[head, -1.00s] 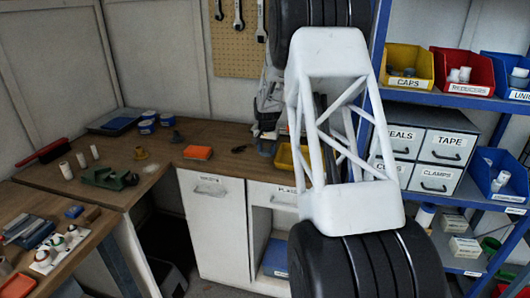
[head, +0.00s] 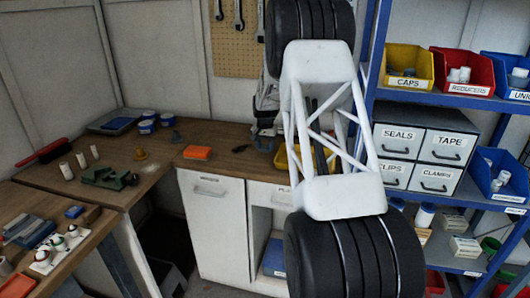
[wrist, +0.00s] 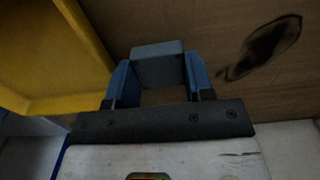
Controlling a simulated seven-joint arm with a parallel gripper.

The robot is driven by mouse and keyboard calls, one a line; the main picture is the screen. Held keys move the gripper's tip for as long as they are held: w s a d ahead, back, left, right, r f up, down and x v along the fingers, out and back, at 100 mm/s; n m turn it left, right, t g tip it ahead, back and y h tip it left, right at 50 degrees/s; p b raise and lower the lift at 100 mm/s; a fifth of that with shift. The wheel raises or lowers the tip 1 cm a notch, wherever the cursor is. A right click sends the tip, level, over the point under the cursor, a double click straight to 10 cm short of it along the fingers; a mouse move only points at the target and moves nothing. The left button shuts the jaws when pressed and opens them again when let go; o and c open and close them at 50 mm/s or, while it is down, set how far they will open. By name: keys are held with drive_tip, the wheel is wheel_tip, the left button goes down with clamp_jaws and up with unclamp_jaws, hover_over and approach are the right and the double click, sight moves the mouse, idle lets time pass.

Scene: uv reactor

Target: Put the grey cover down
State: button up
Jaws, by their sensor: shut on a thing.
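The grey cover (wrist: 158,68) is a small blocky grey piece between the two blue fingers of my gripper (wrist: 160,80) in the wrist view. My gripper is shut on it. Brown bench top (wrist: 190,25) shows behind it. I cannot tell whether the cover touches the bench. In the head view my gripper (head: 265,141) is small and partly hidden by my white arm link, over the back part of the bench (head: 225,160). The cover cannot be made out clearly there.
A yellow tray (wrist: 45,60) lies close beside my gripper, on the left in the wrist view. A dark stain (wrist: 265,48) marks the bench on the other side. An orange block (head: 197,152) lies farther left in the head view. Blue shelves with bins (head: 405,65) stand right.

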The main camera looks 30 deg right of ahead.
sight(265, 147)
drive_tip(key=shift+f, duration=1.45)
drive_tip(key=shift+f, duration=0.15)
drive_tip(key=o, duration=1)
drive_tip(key=shift+c, duration=0.2)
wheel_tip(265, 147, up, 12)
drive_tip(key=shift+r, duration=0.15)
